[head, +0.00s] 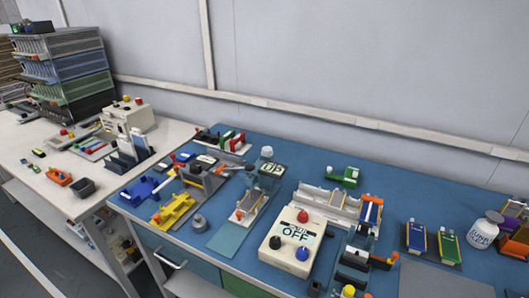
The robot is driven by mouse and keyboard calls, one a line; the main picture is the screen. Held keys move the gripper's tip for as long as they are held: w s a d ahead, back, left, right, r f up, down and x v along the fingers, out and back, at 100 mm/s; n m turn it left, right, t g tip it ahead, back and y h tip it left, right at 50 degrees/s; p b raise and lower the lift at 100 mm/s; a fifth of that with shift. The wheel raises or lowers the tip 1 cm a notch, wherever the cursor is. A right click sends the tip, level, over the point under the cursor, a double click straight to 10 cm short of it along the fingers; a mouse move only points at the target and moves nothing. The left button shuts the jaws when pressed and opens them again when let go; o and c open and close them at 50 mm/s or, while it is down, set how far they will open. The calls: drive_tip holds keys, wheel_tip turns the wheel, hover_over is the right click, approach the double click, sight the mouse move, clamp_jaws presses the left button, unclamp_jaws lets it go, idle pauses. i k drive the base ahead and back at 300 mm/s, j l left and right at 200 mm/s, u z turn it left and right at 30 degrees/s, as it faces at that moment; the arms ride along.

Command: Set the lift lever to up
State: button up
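A small dark plate marked UP (271,169) stands near the middle of the blue bench top. A pale rounded knob (267,152) shows just behind the plate; I cannot tell whether it is the lift lever's handle. To its left is a grey fixture (203,178) with a red-tipped arm (174,158) sticking out to the left. Which part is the lift lever, and how it is set, is too small to tell. My gripper is not in view.
A cream control box (291,243) with coloured knobs and an OFF label stands at the bench front. Yellow (172,209) and blue (140,190) holders lie left. A white bottle (484,230) stands right. Stacked crates (68,65) stand on the white table (40,185).

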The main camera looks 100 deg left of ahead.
sight(219, 170)
drive_tip(key=u, duration=2.65)
